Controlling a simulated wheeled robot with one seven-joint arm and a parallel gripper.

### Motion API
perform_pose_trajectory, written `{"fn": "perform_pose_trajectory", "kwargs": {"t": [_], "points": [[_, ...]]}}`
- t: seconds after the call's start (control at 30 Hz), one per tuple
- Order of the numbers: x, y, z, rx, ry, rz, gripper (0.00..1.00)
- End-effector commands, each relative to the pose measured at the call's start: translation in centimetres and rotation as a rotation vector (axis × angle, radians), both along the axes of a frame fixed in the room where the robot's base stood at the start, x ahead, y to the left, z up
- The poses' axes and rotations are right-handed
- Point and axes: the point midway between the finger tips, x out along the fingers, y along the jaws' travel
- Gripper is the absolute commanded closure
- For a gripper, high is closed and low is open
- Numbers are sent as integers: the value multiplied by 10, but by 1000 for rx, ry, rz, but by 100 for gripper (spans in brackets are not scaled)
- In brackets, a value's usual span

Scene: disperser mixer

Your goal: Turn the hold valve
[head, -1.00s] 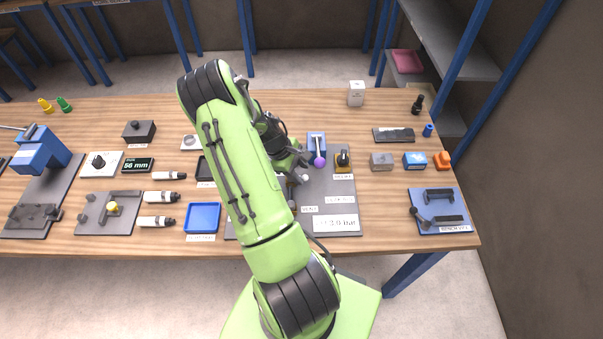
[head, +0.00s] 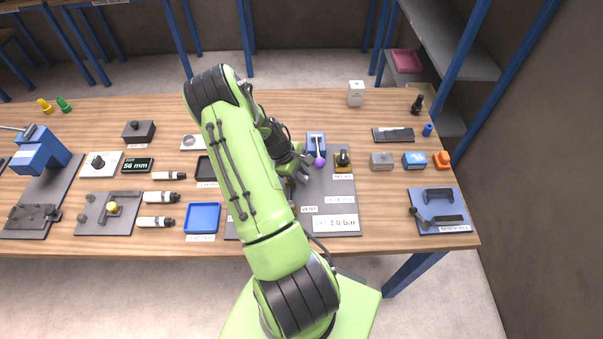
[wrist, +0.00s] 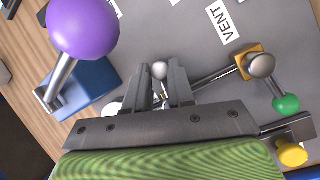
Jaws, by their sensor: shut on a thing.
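My gripper (wrist: 162,88) reaches down over a grey panel in the wrist view, its two fingers close together around a small part with a pale knob (wrist: 160,70). That part seems to be the hold valve's handle, but no hold label is readable. The fingers hide most of it. In the head view my gripper (head: 298,177) is over the left part of the grey panel (head: 315,183), partly behind my arm. To the right in the wrist view are a silver knob (wrist: 261,65) on a yellow base and a green ball (wrist: 286,104), near the VENT label (wrist: 226,20).
A purple ball lever (wrist: 84,25) on a blue block (wrist: 92,84) stands close left of my fingers. A yellow knob (wrist: 292,153) is at lower right. A yellow-based fixture (head: 343,160) stands at the panel's right. A blue tray (head: 202,218) lies left of my arm.

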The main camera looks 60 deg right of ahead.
Motion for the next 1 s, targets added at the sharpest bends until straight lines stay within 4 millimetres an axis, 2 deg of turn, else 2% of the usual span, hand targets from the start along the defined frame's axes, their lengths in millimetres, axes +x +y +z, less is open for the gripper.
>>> {"fn": "perform_pose_trajectory", "kwargs": {"t": [0.37, 1.0], "points": [[0, 6, -2, -1, -1, -190, 100], [5, 25, -2, -2, -3, -794, 100]]}}
